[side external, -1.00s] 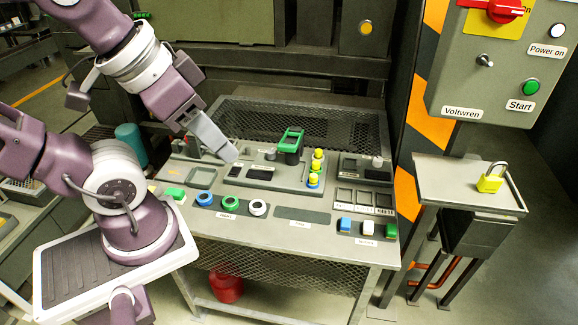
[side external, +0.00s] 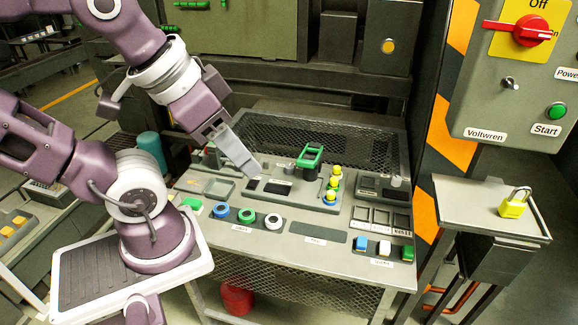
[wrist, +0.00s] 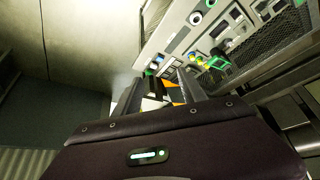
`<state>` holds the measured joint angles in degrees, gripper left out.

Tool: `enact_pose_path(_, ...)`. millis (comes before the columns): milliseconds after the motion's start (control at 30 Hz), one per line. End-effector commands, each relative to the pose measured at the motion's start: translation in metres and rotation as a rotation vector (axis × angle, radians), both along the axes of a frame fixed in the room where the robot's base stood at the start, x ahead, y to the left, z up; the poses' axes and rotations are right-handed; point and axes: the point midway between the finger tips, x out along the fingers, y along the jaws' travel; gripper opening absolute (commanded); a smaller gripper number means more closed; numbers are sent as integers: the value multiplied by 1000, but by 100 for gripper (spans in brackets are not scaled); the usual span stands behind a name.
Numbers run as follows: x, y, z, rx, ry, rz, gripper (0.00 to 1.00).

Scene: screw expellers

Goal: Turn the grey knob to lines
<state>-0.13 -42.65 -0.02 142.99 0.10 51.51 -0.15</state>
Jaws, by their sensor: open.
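Several small knobs could match the grey knob, and I cannot tell which one is meant. One grey knob (side external: 509,83) is on the grey wall box above the "Voltwren" label. Another small grey knob (side external: 290,166) stands on the console beside the green handle, and a third (side external: 396,182) is at the console's right. My gripper (side external: 253,173) is over the left-middle of the console, left of the green handle and far from the wall box. In the wrist view my gripper (wrist: 172,88) is open, with no object visibly held. The line markings are too small to make out.
The console (side external: 317,255) carries a green handle (side external: 311,154), yellow buttons (side external: 335,171), round buttons (side external: 246,217) and coloured switches. A side tray (side external: 480,215) holds a yellow padlock (side external: 513,205). A red switch (side external: 530,30) is on the wall box.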

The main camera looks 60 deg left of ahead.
Motion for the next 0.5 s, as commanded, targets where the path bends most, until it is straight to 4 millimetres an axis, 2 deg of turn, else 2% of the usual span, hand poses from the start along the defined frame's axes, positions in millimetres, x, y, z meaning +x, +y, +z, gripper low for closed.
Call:
enact_pose_path(67, 17, 6, 7, 7, 7, 36, 50)
enact_pose_path(133, 51, 20, 17, 17, 16, 106, 50)
enact_pose_path(167, 70, 30, 21, 23, 22, 145, 50)
enact_pose_path(200, 100, 45, 25, 31, 27, 202, 50)
enact_pose_path(267, 145, 73, 24, 42, 34, 287, 50)
enact_pose_path(300, 175, 94, 20, 46, 37, 344, 50)
enact_pose_path(367, 219, 131, 5, 51, 43, 429, 50)
enact_pose_path(400, 246, 159, -10, 52, 45, 485, 50)
enact_pose_path(467, 280, 203, -39, 50, 49, 568, 50)
enact_pose_path(500, 300, 233, -64, 47, 51, 622, 50)
